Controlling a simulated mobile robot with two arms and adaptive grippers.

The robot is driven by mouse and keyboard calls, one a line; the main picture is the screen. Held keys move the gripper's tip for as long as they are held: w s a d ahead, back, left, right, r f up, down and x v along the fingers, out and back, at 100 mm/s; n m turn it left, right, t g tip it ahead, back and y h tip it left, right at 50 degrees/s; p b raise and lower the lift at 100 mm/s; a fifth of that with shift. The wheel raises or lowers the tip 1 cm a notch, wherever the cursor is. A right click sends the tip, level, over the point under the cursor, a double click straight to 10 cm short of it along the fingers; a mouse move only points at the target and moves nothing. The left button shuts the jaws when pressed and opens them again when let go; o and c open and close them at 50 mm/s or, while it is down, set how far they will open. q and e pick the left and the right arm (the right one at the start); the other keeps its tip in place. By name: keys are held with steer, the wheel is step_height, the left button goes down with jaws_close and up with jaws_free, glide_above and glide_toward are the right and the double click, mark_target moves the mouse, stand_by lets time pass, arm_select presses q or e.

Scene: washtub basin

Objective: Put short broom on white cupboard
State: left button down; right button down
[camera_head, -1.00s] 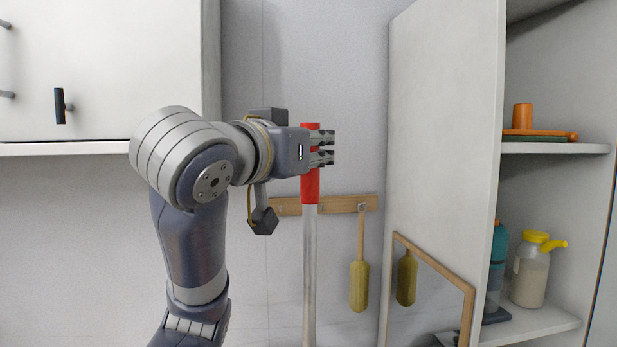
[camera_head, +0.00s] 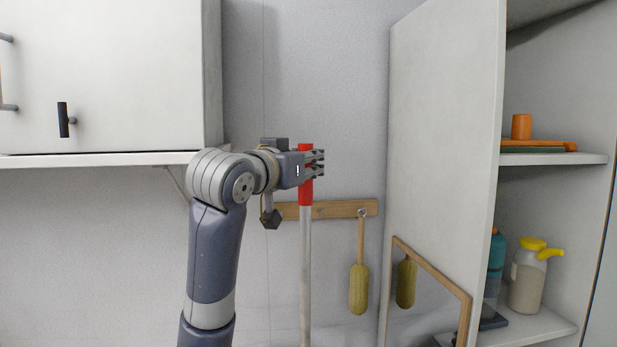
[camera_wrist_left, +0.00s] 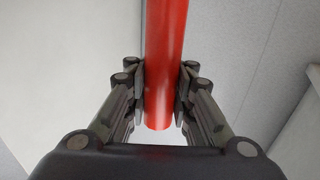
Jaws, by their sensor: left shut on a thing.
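The broom shows as an upright pole with a red grip (camera_head: 305,190) at its top and a grey shaft (camera_head: 305,270) below; its lower end is out of view. My left gripper (camera_head: 316,164) is shut on the red grip. In the left wrist view, the fingers (camera_wrist_left: 160,88) press on both sides of the red grip (camera_wrist_left: 164,50). A white cupboard (camera_head: 110,75) with a dark handle hangs on the wall at the upper left, beside my left arm. My right gripper is not in view.
A wooden rack (camera_head: 335,209) on the wall holds a hanging brush (camera_head: 359,288). An open white cabinet (camera_head: 445,130) on the right has a mirror on its side. Its shelves hold a yellow-topped jug (camera_head: 527,275) and an orange cup (camera_head: 521,127).

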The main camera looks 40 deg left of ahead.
mark_target(308, 181)
arm_select(q)
steer(key=shift+a+f, duration=0.15)
steer(key=shift+f, duration=0.6)
steer(key=shift+f+p, duration=0.45)
steer(key=shift+f, duration=0.6)
steer(key=c, duration=1.4)
jaws_free()
steer(key=shift+s, duration=0.1)
steer(key=b+v, duration=0.3)
steer(key=v, duration=0.8)
steer(key=shift+s+b, duration=0.3)
steer(key=shift+s, duration=0.15)
